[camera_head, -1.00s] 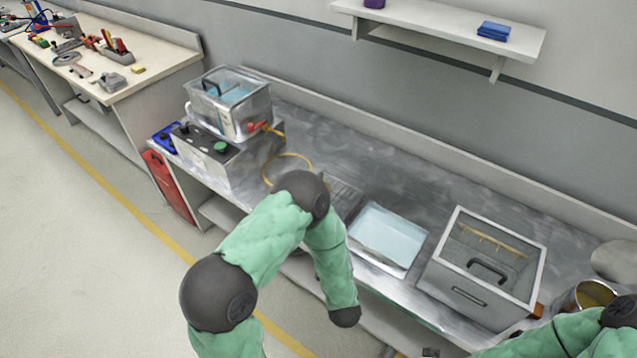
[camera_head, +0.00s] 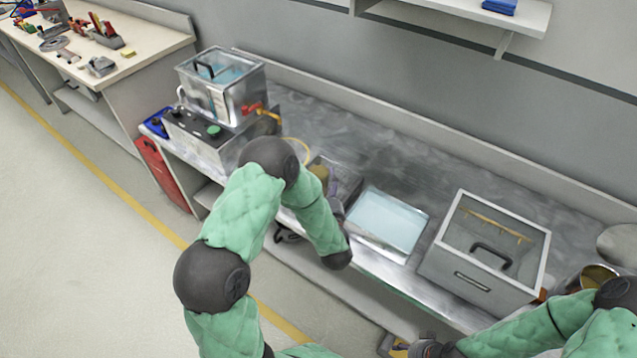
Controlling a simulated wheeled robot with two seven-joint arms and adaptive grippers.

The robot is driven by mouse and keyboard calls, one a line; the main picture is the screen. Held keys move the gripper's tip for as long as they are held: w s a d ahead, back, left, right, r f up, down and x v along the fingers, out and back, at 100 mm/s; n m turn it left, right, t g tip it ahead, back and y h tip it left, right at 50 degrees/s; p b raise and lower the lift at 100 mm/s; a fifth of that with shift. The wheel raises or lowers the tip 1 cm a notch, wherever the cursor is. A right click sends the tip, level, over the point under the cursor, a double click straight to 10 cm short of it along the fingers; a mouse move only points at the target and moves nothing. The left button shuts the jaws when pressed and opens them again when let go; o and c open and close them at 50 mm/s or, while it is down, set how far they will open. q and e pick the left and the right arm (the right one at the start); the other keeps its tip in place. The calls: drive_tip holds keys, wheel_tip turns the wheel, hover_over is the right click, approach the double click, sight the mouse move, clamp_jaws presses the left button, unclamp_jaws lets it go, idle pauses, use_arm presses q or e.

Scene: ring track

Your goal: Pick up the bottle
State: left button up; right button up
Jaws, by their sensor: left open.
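I cannot make out a bottle for certain. A small brownish object (camera_head: 319,173), partly hidden by my left arm's dark joint, shows at the bench's front; its shape is too unclear to name. My left arm bends over the front edge of the bench, its forearm pointing down and right. My left gripper (camera_head: 285,235) shows only as dark finger parts beside the forearm, below the bench edge; it is open, and I see nothing in it. My right arm comes in at the bottom right. Its gripper (camera_head: 396,347) is cut by the bottom edge and unclear.
The metal bench (camera_head: 400,150) holds a lidded glass-sided bath (camera_head: 222,85) on a control box (camera_head: 205,138), a shallow tray (camera_head: 387,222), a lidded box (camera_head: 487,250) and a round pot (camera_head: 592,280). A workbench with tools (camera_head: 120,75) stands at left. The floor left is clear.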

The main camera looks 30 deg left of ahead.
use_arm(q)
drive_tip(key=shift+w+a, duration=0.45)
drive_tip(key=shift+w, duration=0.1)
drive_tip(key=shift+r, duration=0.1)
drive_tip(key=c, duration=1)
drive_tip(key=shift+c, duration=0.2)
drive_tip(key=shift+s+d+r+p, duration=0.25)
drive_tip(key=shift+s+r+p, duration=0.1)
drive_tip(key=shift+r, duration=0.1)
drive_tip(key=s+d+r+p, duration=0.6)
drive_tip(key=s+d+r, duration=0.1)
drive_tip(key=s, duration=0.3)
drive_tip(key=shift+s+d+p, duration=0.15)
drive_tip(key=shift+d+p, duration=0.2)
drive_tip(key=shift+d, duration=0.25)
